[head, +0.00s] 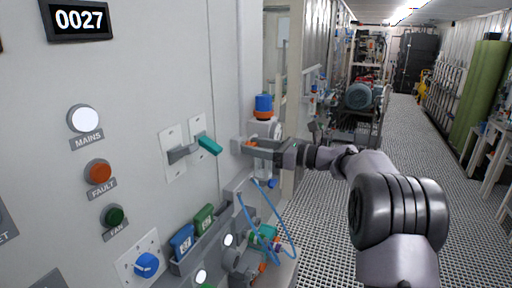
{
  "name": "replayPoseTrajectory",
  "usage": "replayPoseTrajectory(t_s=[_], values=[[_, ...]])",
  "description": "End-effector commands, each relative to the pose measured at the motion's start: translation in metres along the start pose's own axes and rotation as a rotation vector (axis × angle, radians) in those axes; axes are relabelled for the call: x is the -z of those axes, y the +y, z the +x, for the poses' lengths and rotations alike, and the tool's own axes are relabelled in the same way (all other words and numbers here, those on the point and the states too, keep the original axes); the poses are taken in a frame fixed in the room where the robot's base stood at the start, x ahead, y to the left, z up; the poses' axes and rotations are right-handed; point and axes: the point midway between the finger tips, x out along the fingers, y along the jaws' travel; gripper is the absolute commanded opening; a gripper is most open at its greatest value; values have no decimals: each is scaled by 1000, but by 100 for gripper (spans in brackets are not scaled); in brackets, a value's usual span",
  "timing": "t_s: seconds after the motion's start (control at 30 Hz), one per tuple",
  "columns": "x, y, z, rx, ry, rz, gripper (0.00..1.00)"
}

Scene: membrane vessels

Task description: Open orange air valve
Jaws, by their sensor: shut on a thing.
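My gripper (246,147) is at the right end of the grey panel, at about the height of the teal lever. It is shut on a small orange part (251,143), which looks like the orange air valve's handle. Most of that part is hidden by the jaws, so its exact angle cannot be told. A blue and orange cap (263,106) on a pale fitting stands just above and behind my gripper.
A teal lever (210,145) and a grey lever (182,153) stick out of the panel left of my gripper. Below are a blue hose loop (291,238), a blue knob (146,265) and a grey holder with blue and green boxes. The grated aisle floor on the right is clear.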

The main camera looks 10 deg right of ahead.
Motion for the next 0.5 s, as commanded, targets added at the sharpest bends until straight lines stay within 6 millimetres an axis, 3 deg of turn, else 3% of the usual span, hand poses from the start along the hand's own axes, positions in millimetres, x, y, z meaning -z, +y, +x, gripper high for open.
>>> replayPoseTrajectory(t_s=[0.27, 0.5], values=[[1, 0, 0, 0, 0, -35, 7], [2, 1, 0, 0, -1, -180, 7]])
